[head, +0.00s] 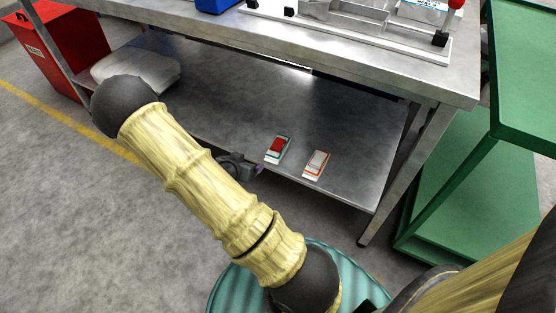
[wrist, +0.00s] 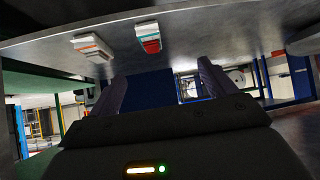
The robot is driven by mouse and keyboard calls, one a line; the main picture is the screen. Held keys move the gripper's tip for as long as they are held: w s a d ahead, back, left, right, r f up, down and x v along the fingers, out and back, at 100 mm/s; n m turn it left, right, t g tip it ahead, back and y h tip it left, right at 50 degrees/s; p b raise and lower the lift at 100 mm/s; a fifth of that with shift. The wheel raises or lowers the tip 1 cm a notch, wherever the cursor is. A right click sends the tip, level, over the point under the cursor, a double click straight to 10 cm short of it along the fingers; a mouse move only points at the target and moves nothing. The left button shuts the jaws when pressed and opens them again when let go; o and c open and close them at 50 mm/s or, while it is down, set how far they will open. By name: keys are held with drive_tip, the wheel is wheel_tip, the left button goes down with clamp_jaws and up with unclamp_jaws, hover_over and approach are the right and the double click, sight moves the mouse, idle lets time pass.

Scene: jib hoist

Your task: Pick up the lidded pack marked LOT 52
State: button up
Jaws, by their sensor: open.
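Two small lidded packs lie side by side on the lower shelf of the steel bench. One pack (head: 278,148) has a red top and a teal edge; it also shows in the wrist view (wrist: 148,38). The other pack (head: 316,165) has a pale top and an orange edge; it also shows in the wrist view (wrist: 92,47). No lot number is legible on either, so I cannot tell which is LOT 52. My gripper (head: 258,169) is at the shelf's front edge, left of both packs and apart from them. Its two fingers (wrist: 160,85) are spread and empty.
The lower shelf (head: 215,110) is mostly bare, with a pale sack (head: 140,72) at its left end. The bench top (head: 350,45) is above. A bench leg (head: 395,175) and a green cart (head: 455,195) stand to the right. A red bin (head: 70,50) stands far left.

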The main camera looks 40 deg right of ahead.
sight(274, 155)
drive_tip(key=d+f+m+h+b, duration=0.1)
drive_tip(key=d+f+h+b, duration=0.2)
drive_tip(key=f+b, duration=0.3)
wheel_tip(274, 155, down, 2)
drive_tip(key=shift+s+d+f+t+h+b, duration=0.2)
drive_tip(key=shift+d+t+h+b, duration=0.15)
drive_tip(key=shift+d, duration=0.35)
drive_tip(key=b+x, duration=0.2)
drive_tip(key=x, duration=0.1)
drive_tip(key=b+x, duration=0.2)
drive_tip(key=x, duration=0.2)
drive_tip(key=b+x, duration=0.2)
drive_tip(key=x, duration=0.2)
drive_tip(key=shift+w+f, duration=0.15)
drive_tip(key=shift+f, duration=0.2)
drive_tip(key=shift+w+d, duration=0.25)
drive_tip(key=shift+d, duration=0.15)
drive_tip(key=shift+d, duration=0.1)
